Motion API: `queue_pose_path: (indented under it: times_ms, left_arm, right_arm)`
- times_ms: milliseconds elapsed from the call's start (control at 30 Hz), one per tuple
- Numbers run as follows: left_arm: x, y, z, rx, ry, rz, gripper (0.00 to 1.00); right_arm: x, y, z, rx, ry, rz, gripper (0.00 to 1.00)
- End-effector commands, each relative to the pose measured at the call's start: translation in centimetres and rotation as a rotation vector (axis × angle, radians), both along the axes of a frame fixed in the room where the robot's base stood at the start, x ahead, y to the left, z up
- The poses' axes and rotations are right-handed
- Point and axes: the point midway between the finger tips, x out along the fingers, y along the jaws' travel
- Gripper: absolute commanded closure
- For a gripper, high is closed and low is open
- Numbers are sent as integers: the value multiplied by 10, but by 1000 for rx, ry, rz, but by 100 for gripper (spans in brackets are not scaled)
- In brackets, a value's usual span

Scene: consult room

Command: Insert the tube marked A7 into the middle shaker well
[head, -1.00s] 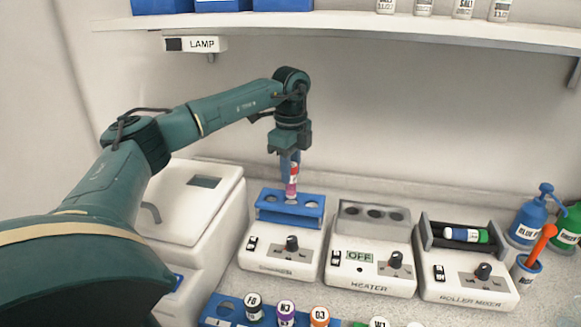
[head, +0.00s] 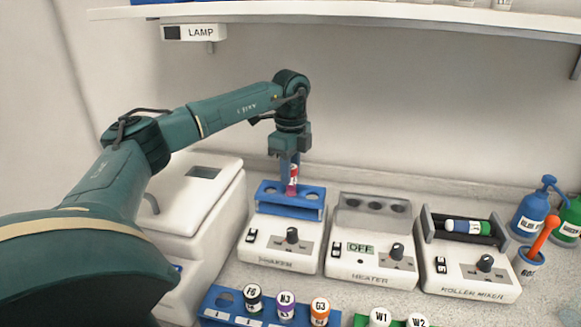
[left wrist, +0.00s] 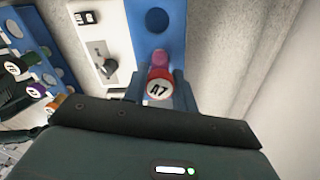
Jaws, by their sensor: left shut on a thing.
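The tube marked A7 (head: 293,176) has a red cap and a pinkish body. It is upright in my left gripper (head: 290,166), whose fingers are shut on it. The shaker (head: 279,253) is a white box with a blue rack (head: 265,205) of wells on top. The tube is at the middle well, between two open wells, and its lower end is hidden at the rack, so I cannot tell how deep it sits. In the left wrist view, the cap reading A7 (left wrist: 159,88) lies between the fingers over the blue rack (left wrist: 172,50). My right gripper is not in view.
The heater (head: 370,268) and roller mixer (head: 470,278) stand to the right of the shaker. A blue rack (head: 213,314) with several capped tubes is in front. A white lidded machine (head: 195,190) is at the left. A shelf (head: 350,18) and lamp box (head: 188,32) are above.

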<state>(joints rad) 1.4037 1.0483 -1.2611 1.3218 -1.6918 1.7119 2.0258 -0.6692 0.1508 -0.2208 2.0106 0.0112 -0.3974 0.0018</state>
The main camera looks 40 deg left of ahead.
Motion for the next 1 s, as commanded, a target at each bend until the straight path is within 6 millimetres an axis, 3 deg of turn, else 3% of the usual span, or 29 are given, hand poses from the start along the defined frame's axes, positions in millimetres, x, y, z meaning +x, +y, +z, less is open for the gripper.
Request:
queue_pose_path:
  times_ms: [500, 767, 800, 1000]
  left_arm:
    - [0, 0, -19, -1, -1, 0, 94]
    - [0, 0, -19, -1, -1, 0, 94]
    - [0, 0, -19, -1, -1, 0, 72]
    - [0, 0, -19, -1, -1, 0, 56]
  right_arm:
    - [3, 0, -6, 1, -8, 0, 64]
    - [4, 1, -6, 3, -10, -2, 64]
    - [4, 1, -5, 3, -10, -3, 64]
    - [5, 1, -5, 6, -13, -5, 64]
